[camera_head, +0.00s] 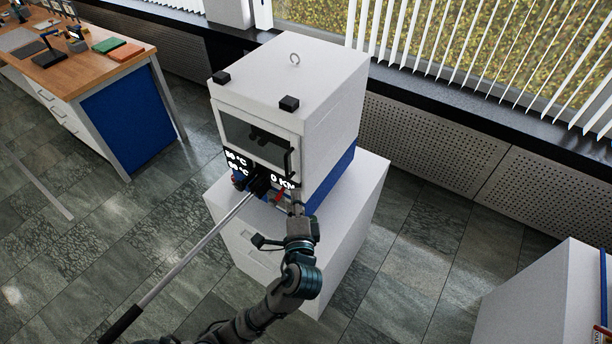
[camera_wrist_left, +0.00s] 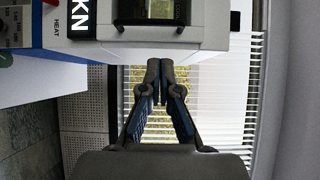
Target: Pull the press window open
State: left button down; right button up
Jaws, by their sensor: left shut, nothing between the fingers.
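The press (camera_head: 330,110) is a white box with a blue lower band. It stands on a white cabinet in the head view. Its dark window (camera_head: 240,135) is on the front face and looks closed. A black upright handle (camera_head: 289,160) is at the window's right side. My left gripper (camera_head: 296,192) is at the lower right of the press front, just below the handle. In the left wrist view its fingers (camera_wrist_left: 160,68) are shut and empty, close to the press's edge. A dark part, maybe the handle (camera_wrist_left: 158,10), shows beyond the fingertips. My right gripper is not visible.
A long metal lever (camera_head: 190,250) with a black grip sticks out from the press front towards the lower left. The white cabinet (camera_head: 350,215) supports the press. A wooden-topped desk (camera_head: 110,60) is at upper left. Window blinds and perforated panels (camera_head: 430,140) are behind.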

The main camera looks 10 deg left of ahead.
aim_at(293, 157)
pick_arm(q)
jog(key=p+x, duration=0.1)
jog(key=x, duration=0.8)
jog(key=shift+w+a+f, duration=0.1)
jog(key=shift+w+a, duration=0.05)
jog(key=shift+w, duration=0.25)
